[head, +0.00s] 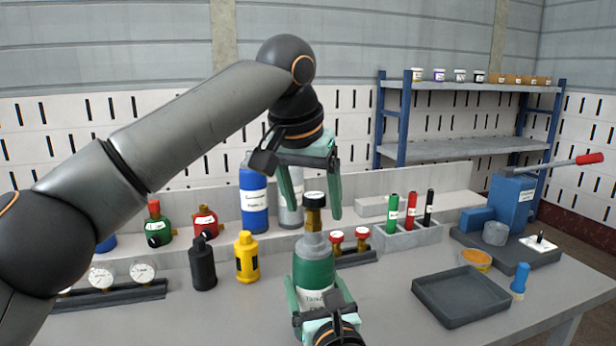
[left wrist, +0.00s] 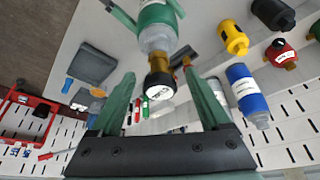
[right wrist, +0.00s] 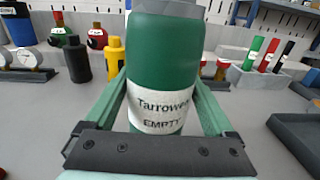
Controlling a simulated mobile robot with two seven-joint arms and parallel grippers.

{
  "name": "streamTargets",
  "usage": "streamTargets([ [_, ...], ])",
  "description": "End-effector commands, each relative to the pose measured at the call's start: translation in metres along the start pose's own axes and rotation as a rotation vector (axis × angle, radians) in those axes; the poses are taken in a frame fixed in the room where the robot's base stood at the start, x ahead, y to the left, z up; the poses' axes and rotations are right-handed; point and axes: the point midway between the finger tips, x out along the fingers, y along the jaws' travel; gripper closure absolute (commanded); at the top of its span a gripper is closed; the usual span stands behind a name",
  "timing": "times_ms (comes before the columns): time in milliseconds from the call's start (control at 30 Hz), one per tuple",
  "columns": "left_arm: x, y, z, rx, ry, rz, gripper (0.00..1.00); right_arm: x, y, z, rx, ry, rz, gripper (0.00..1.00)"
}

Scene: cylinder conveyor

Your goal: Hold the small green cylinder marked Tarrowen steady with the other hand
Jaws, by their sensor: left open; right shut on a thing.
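The small green cylinder (head: 314,268) has a grey shoulder, a brass valve and a black cap (head: 314,197). Its white label reads "Tarrowen EMPTY" in the right wrist view (right wrist: 165,60). My right gripper (head: 318,288) is shut on the cylinder's body from the near side, with one finger on each side. The cylinder looks upright; its base is hidden behind the gripper. My left gripper (head: 314,212) is open and reaches down from above. In the left wrist view the cap (left wrist: 159,88) shows between its spread fingers, with gaps on both sides.
A black cylinder (head: 203,266) and a yellow one (head: 246,260) stand to the left. A blue cylinder (head: 253,200) stands behind. A rack (head: 408,238) of slim red, green and black cylinders and an empty dark tray (head: 460,297) are to the right.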

Motion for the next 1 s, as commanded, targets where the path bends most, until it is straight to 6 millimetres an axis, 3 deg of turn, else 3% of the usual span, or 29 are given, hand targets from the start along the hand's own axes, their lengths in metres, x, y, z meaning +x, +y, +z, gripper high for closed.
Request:
streamTargets([
  [200, 0.015, 0.0, 0.0, 0.0, -0.001, 0.0, 0.2, 0.0, 0.001, -0.001, 0.001, 0.002, 0.001, 0.78],
  [467, 0.015, 0.0, 0.0, 0.0, -0.001, 0.001, 0.2, 0.0, 0.001, -0.001, 0.001, 0.002, 0.001, 0.78],
  [1000, 0.015, 0.0, 0.0, 0.0, 0.0, 0.0, 0.8, 0.0, 0.0, -0.001, 0.001, 0.002, 0.001, 0.78],
])
